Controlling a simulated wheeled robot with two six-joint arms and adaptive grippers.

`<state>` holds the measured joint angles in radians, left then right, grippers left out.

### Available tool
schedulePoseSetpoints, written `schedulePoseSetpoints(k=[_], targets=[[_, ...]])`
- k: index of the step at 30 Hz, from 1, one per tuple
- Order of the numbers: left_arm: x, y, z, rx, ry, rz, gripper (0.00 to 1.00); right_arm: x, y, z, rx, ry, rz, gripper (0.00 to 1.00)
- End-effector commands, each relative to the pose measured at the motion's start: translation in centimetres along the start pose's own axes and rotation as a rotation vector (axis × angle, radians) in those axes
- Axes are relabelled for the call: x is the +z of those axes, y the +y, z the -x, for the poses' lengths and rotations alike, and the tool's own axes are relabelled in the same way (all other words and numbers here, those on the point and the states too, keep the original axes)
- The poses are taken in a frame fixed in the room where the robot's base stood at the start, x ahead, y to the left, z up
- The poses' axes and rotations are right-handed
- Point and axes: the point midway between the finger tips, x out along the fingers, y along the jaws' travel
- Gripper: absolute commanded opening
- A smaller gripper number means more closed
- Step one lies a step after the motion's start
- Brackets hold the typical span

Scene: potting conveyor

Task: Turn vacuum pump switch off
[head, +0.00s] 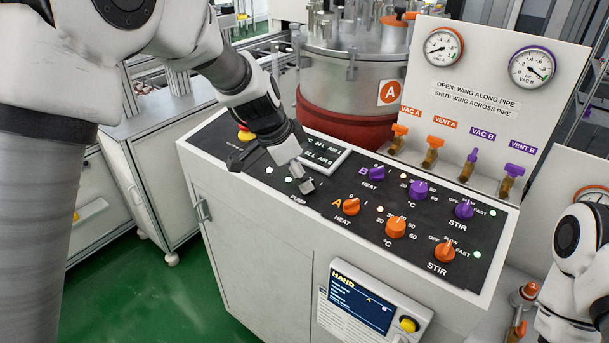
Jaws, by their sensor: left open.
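The black control panel (345,235) lies on top of a white cabinet. My left gripper (287,168) is over the panel's left part, pointing down, with its jaws open and nothing seen between them. One grey fingertip is close above the "PUMP" label (298,199), partly shown at the panel's front edge. The vacuum pump switch cannot be made out; the fingers cover the area by that label. Whether a finger touches it I cannot tell. Small white lights (269,170) show beside the gripper. My right arm shows at the right edge, but its gripper is out of view.
A small display (325,157) is just right of the gripper. Purple knobs (418,190) and orange knobs (396,227) stand to the right. A yellow-topped button (245,134) is behind. A steel vessel (355,75), valves (434,147) and gauges (443,47) stand at the back.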

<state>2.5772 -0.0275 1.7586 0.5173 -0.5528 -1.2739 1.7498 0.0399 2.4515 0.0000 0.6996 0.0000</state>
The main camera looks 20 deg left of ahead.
Motion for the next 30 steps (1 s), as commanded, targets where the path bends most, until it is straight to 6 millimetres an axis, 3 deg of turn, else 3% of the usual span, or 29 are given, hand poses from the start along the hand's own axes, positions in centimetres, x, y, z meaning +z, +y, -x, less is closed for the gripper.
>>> schedulePoseSetpoints(k=[6,13,14,18,19,30], targets=[[0.0,0.0,-2.9,0.002,-0.002,0.001,0.61,-0.1,0.0,0.6,0.000,0.002,0.000,0.40],[0.0,0.0,-3.1,0.000,0.000,0.001,0.61,-0.1,0.0,0.5,0.000,0.002,0.000,0.40],[0.0,0.0,-3.1,0.000,0.000,0.001,0.54,-0.1,0.0,0.5,0.000,0.002,0.000,0.40],[0.0,0.0,-3.1,0.000,-0.001,0.001,0.04,-0.1,0.0,0.5,0.000,0.002,0.000,0.40],[0.1,0.0,-3.1,0.001,-0.001,0.001,0.01,-0.1,0.0,0.5,0.000,0.002,0.000,0.40],[0.2,0.1,-3.4,-0.002,-0.004,0.025,0.01,-0.1,0.0,0.3,0.000,0.002,0.000,0.40]])
